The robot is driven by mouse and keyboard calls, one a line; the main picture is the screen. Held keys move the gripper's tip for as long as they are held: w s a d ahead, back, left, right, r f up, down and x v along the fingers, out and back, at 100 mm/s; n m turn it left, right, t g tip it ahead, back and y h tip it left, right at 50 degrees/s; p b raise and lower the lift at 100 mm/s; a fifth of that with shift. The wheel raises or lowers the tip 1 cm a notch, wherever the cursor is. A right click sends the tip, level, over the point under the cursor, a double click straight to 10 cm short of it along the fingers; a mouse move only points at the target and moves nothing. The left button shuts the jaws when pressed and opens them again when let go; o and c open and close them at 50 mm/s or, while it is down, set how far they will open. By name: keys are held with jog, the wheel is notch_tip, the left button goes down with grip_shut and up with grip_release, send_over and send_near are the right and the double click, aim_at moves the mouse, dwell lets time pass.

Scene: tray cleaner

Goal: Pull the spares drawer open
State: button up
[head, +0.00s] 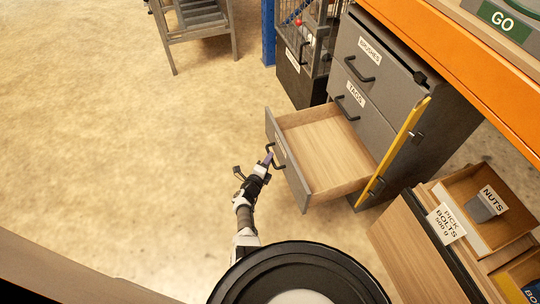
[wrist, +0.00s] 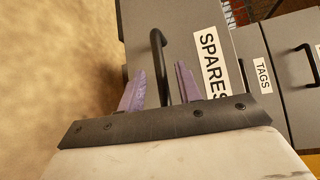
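The spares drawer (head: 297,182) is pulled well out of the grey cabinet (head: 440,140), and its bare wooden inside shows empty. Its grey front also shows in the wrist view (wrist: 190,45), with a SPARES label (wrist: 210,62) and a black bar handle (wrist: 160,62). My gripper (head: 268,160) is at the drawer front by the handle. In the wrist view my gripper's purple fingers (wrist: 158,88) stand on either side of the handle, with a gap to it on both sides. My gripper is open.
Closed BRUSHES (head: 362,62) and TAGS (head: 350,103) drawers are above the open one. A yellow bar (head: 400,145) stands upright across the cabinet's right side. Bins labelled NUTS (head: 492,198) and BOLTS sit at the lower right. The floor (head: 130,150) to the left is clear.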

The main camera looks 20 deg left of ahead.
jog(key=p+v, duration=0.6)
jog(key=v, duration=0.5)
jog(key=shift+s, duration=0.15)
